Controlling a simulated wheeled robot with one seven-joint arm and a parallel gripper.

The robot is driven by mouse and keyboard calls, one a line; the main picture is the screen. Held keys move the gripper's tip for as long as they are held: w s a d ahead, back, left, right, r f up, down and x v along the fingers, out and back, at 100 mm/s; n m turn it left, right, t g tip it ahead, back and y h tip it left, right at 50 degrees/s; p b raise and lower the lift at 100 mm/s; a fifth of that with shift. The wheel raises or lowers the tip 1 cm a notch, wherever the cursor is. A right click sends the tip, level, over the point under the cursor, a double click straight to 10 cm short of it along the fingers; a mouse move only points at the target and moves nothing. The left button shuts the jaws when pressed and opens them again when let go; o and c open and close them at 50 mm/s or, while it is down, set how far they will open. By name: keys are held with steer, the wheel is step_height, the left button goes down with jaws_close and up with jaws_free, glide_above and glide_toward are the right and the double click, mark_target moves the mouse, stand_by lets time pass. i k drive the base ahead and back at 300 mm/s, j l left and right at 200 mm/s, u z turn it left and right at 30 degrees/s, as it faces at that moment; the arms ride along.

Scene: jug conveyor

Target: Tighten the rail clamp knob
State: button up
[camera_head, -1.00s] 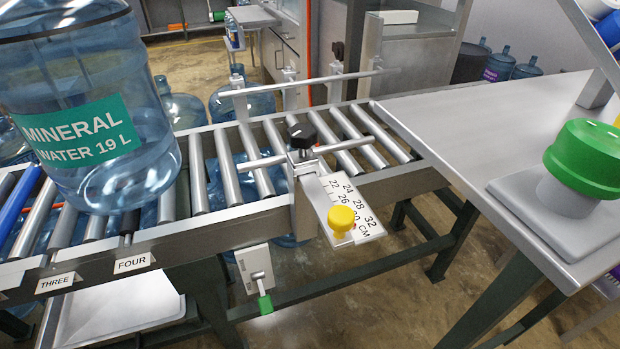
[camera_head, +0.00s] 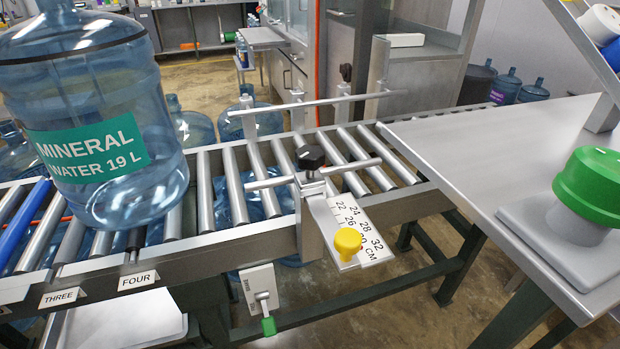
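The rail clamp has a black knob (camera_head: 310,156) on top of a metal post at the near side of the roller conveyor. A short guide rail (camera_head: 322,174) passes through the clamp, over the rollers. A scale plate (camera_head: 352,222) with centimetre numbers sticks out toward me, and a yellow knob (camera_head: 348,242) sits on it. Whether the black knob is tight or loose cannot be told. My gripper is not in view.
A large blue water jug (camera_head: 95,130) stands on the rollers at left. A metal table (camera_head: 480,150) with a green mushroom-shaped button (camera_head: 592,190) is at right. A green-tipped lever (camera_head: 268,325) hangs below the conveyor. Labels THREE and FOUR mark the frame.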

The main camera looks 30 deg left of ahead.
mark_target(309, 158)
steer(key=l+u, duration=0.2)
steer(key=u, duration=0.25)
steer(key=l+u, duration=0.25)
steer(key=u, duration=0.15)
steer(key=l+u, duration=0.2)
steer(key=u, duration=0.25)
